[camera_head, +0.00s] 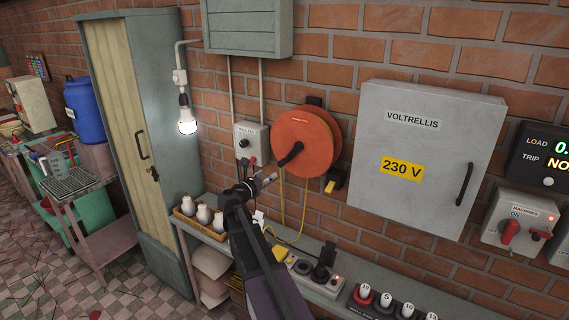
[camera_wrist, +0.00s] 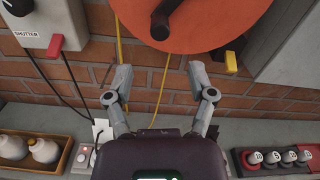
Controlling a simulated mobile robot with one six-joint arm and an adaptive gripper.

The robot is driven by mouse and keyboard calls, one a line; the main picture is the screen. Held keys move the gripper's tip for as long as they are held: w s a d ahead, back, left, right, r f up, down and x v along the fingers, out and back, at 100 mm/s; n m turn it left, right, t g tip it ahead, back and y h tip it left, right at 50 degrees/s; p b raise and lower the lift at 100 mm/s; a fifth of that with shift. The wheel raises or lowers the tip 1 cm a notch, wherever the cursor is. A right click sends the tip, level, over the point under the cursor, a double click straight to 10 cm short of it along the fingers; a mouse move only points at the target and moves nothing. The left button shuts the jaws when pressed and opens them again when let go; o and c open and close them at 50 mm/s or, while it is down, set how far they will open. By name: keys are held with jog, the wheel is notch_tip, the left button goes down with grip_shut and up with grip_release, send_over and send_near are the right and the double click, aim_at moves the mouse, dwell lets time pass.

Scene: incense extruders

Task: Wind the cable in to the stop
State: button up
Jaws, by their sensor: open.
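The orange cable reel (camera_head: 318,135) is mounted on the brick wall and fills the top of the wrist view (camera_wrist: 205,18). Its black crank handle (camera_head: 290,154) sticks out at the lower left of the disc; in the wrist view the handle (camera_wrist: 160,25) appears above the space between my fingers. Yellow cable (camera_head: 304,212) hangs in a loop below the reel. A yellow and black piece (camera_head: 333,183) sits just under the reel; I cannot tell whether it is the stop. My gripper (camera_wrist: 160,76) is open and empty, just below and left of the handle, apart from it.
A shelf (camera_head: 345,288) runs below, with a power strip (camera_head: 318,278), a bottle tray (camera_head: 201,223) and a rack of numbered pieces (camera_head: 390,305). A shutter switch box (camera_head: 251,142) is left of the reel. A grey 230 V cabinet (camera_head: 420,155) stands out on the right.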

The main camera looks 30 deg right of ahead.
aim_at(284, 162)
jog(key=x, duration=1.1)
jog(key=shift+d, duration=0.3)
grip_shut()
